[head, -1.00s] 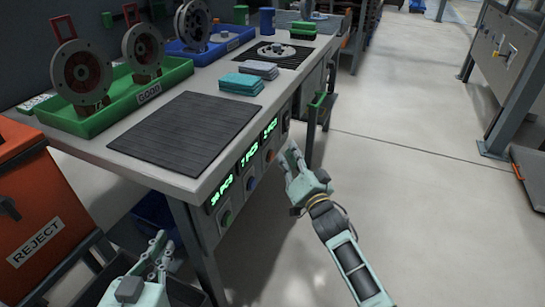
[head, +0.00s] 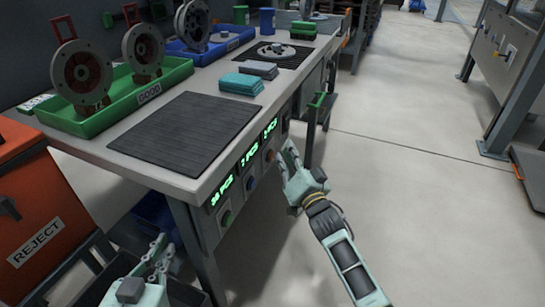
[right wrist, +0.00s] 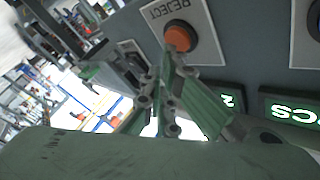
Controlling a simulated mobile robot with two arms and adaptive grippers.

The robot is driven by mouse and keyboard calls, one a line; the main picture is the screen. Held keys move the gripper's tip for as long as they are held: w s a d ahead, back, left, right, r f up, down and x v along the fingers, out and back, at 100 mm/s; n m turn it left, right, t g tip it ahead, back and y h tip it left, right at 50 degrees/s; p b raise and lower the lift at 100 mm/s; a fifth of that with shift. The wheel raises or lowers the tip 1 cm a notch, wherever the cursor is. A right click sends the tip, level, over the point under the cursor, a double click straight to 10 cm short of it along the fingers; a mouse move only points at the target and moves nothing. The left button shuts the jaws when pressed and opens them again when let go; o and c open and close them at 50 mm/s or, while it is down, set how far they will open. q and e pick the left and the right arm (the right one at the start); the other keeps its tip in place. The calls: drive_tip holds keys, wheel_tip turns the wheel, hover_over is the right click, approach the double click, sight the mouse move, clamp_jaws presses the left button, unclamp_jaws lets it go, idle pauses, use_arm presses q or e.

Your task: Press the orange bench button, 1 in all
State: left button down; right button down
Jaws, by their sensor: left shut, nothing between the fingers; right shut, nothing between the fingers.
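The orange bench button (head: 270,155) is on the front panel of the bench, the farthest of a row of round buttons. In the right wrist view the orange button (right wrist: 179,37) sits on a light plate marked REJECT. My right gripper (head: 287,154) is shut and empty, just right of the orange button in the head view. In the right wrist view its fingertips (right wrist: 163,66) are below and slightly left of the button; I see no clear contact. My left gripper (head: 162,254) is shut and empty at the lower left, beside the bench.
A blue button (head: 251,183) and a green button (head: 227,218) are on the same panel, under lit green displays (head: 248,157). The bench (head: 165,175) holds a green tray (head: 180,72) of reels. An orange reject bin (head: 40,205) stands left.

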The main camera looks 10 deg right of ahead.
use_arm(q)
drive_tip(key=shift+r, duration=0.15)
use_arm(e)
drive_tip(key=shift+w+a, duration=0.25)
drive_tip(key=shift+a, duration=0.1)
idle(0.7)
use_arm(q)
wheel_tip(320, 180, down, 5)
drive_tip(key=s+a+g+p, duration=0.1)
drive_tip(key=s+g, duration=0.1)
drive_tip(key=shift+s+a+g+y, duration=0.2)
drive_tip(key=shift+s+g+y, duration=0.15)
drive_tip(key=shift+g+y, duration=0.05)
use_arm(e)
drive_tip(key=shift+s+d, duration=0.5)
drive_tip(key=shift+d, duration=0.2)
